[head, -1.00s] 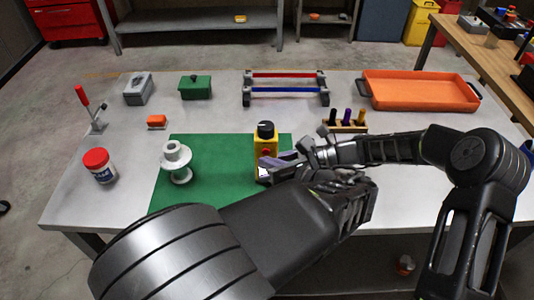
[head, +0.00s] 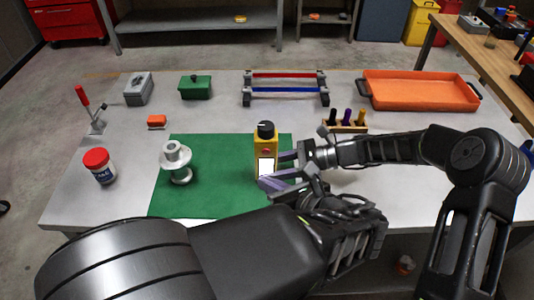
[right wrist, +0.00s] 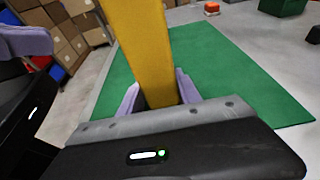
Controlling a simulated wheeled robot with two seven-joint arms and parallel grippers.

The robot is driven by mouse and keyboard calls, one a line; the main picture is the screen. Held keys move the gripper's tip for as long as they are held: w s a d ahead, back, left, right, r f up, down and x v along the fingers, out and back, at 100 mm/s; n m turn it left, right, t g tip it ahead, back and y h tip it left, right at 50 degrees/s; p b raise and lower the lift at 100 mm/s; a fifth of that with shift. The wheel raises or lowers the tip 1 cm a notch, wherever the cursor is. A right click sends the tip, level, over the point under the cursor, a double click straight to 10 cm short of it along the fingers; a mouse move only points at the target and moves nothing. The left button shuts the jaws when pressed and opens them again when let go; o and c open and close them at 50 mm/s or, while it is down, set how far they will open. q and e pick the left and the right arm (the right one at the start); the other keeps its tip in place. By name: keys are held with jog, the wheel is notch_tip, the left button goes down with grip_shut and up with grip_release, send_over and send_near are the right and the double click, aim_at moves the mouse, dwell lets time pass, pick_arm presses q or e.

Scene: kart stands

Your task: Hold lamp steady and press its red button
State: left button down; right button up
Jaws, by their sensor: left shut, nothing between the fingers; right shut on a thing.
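The lamp (head: 264,145) is a yellow upright body with a black knob on top, a red button (head: 266,153) on its front and a white panel below that. It stands upright on the green mat (head: 215,195). My right gripper (head: 284,159) reaches in from the right and is shut on the lamp; the right wrist view shows the yellow body (right wrist: 145,50) between its purple fingers. My left gripper (head: 268,184) is shut and empty, just in front of the lamp's lower part, below the button. Its fingers partly hide the lamp's base. Whether they touch the lamp, I cannot tell.
A grey spool (head: 176,160) stands on the mat to the left. A holder with coloured pegs (head: 345,127) stands behind my right arm.

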jog(key=o, duration=1.4)
jog(key=shift+c, duration=0.2)
jog(key=v, duration=1.1)
jog(key=shift+d+r, duration=0.1)
jog(key=shift+d, duration=0.1)
jog(key=shift+d+r, duration=0.1)
jog(key=shift+d, duration=0.2)
